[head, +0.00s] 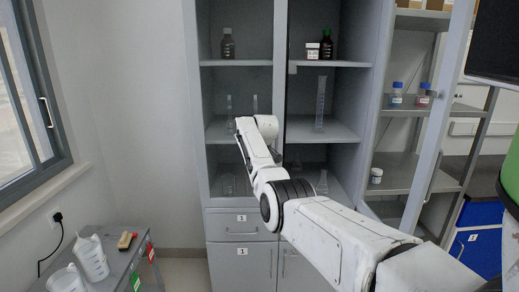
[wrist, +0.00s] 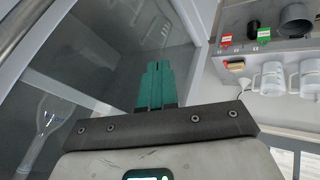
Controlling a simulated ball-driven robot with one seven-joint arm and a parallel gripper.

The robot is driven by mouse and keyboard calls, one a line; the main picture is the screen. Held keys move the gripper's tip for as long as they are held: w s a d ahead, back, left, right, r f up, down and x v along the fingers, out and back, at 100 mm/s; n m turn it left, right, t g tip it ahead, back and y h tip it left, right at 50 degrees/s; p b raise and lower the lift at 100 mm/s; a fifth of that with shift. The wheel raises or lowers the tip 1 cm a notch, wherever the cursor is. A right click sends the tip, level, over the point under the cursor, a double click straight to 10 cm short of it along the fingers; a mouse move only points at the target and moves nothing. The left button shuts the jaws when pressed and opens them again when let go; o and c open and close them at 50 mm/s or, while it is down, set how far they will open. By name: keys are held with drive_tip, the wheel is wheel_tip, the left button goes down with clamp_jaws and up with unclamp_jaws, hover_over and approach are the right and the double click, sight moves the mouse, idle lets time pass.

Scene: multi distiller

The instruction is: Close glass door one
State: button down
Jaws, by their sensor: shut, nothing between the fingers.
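A tall grey cabinet (head: 199,110), with 1 labels on its lower fronts, stands ahead in the head view. Its right glass door (head: 441,110) stands swung out to the right, leaving the right shelves open. The left half looks covered by a glass door (head: 236,48); I cannot tell if it is fully shut. My arm reaches across the cabinet front, and my fingers cannot be made out there. In the wrist view my gripper (wrist: 155,85) has its teal fingers together and empty, seen against a glass pane (wrist: 120,40) with a pale frame. I cannot tell if they touch it.
The shelves hold brown bottles (head: 228,44) and a measuring cylinder (head: 321,100). A flask (wrist: 48,125) shows at left in the wrist view. A side table (head: 125,262) with white jugs (head: 92,258) stands lower left. Another shelf unit (head: 405,165) and a blue cabinet (head: 472,250) are at right.

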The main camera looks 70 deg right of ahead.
drive_tip(key=s+b+v, duration=0.1)
drive_tip(key=v, duration=0.7)
drive_tip(key=shift+d, duration=0.3)
drive_tip(key=w+a+f+y, duration=0.2)
drive_tip(key=w+a+f, duration=0.2)
drive_tip(key=a+f, duration=1.05)
drive_tip(key=s+a+f+g+y, duration=0.1)
drive_tip(key=s+a+f, duration=0.2)
drive_tip(key=a+f, duration=0.65)
drive_tip(key=s+a+f+g+y, duration=0.1)
drive_tip(key=s+a+f, duration=0.45)
drive_tip(key=a, duration=0.75)
drive_tip(key=s+a+f+g, duration=0.1)
drive_tip(key=s+a+f, duration=0.1)
drive_tip(key=s+a, duration=0.6)
drive_tip(key=s+a+f+m+g, duration=0.1)
drive_tip(key=s+a+f, duration=0.1)
drive_tip(key=s+a, duration=0.7)
drive_tip(key=shift+s+f+y, duration=0.3)
drive_tip(key=shift+s, duration=0.7)
